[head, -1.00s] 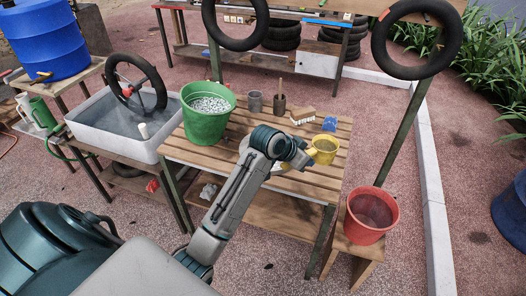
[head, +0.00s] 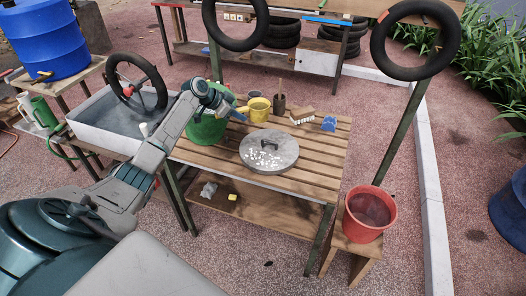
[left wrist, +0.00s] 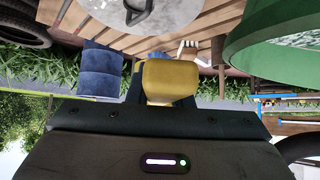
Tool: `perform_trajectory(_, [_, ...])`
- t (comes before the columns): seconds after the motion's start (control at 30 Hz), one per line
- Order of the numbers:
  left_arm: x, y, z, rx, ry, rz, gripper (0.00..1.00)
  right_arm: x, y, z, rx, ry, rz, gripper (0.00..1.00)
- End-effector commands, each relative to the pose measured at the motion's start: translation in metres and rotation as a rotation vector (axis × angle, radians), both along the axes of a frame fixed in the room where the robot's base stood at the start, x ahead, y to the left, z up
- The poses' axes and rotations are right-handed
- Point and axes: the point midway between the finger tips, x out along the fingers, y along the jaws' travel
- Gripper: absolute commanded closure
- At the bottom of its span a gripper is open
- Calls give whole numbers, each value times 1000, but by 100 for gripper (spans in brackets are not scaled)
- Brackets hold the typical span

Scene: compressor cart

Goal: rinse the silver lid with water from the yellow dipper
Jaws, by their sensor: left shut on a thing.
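The silver lid (head: 284,158) lies flat on the slatted table, its dark handle up and white specks scattered over its top. It also shows at the top of the left wrist view (left wrist: 165,18). My left gripper (head: 240,108) is shut on the yellow dipper (head: 260,109) and holds it behind the lid, near the green bucket. The dipper's yellow body (left wrist: 170,82) fills the middle of the left wrist view. I cannot see whether water is in it. My right gripper is not in view.
The green bucket (head: 205,130) is partly behind my left arm. A grey basin with a tyre (head: 90,130) stands at the left. A brown pot with a stick (head: 279,103), a brush (head: 302,117) and a blue item (head: 329,123) line the table's back. A red bucket (head: 371,215) stands front right.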

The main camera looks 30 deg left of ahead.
Motion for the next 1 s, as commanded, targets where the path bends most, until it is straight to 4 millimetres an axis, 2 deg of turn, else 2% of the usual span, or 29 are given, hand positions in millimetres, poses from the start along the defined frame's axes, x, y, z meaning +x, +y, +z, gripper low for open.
perform_trajectory(0.03, [0,13,6,1,-1,10,100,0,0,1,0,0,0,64])
perform_trajectory(0.1, [-1,26,11,0,-2,20,100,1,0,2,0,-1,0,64])
perform_trajectory(0.3, [-2,44,18,-1,-1,34,100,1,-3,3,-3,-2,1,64])
perform_trajectory(0.67, [-3,46,19,2,-2,35,100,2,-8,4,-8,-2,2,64])
perform_trajectory(1.0, [-8,38,6,83,-55,34,100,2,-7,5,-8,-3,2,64])
